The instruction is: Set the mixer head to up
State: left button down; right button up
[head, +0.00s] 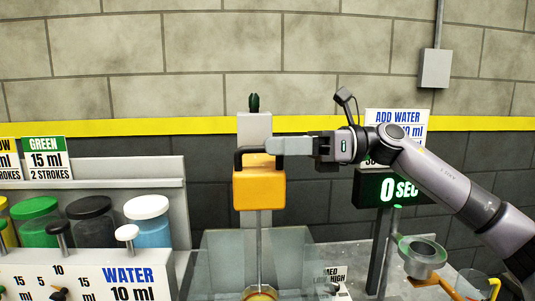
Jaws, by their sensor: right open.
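The mixer head (258,192) is an orange block on a grey upright post (254,126), with a dark handle (240,158) at its top. A thin shaft (259,240) hangs from it to a yellow piece at the bottom edge, behind or within clear panels. My right gripper (276,147) reaches in from the right, level with the handle. Its pale fingers are open and overlap the handle's top bar; I cannot tell whether they touch it. My left gripper is not in view.
A paint dispenser (100,270) with several coloured jars stands at left. Clear panels (215,250) surround the shaft's lower part. A timer display (395,189) reading 0 SEC stands at right, behind my right arm. A round grey holder (422,256) is at lower right.

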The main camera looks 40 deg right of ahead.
jog(key=b+v, duration=0.2)
jog(key=v, duration=0.2)
jog(key=shift+s+d, duration=0.15)
jog(key=shift+d, duration=0.05)
dwell(0.5)
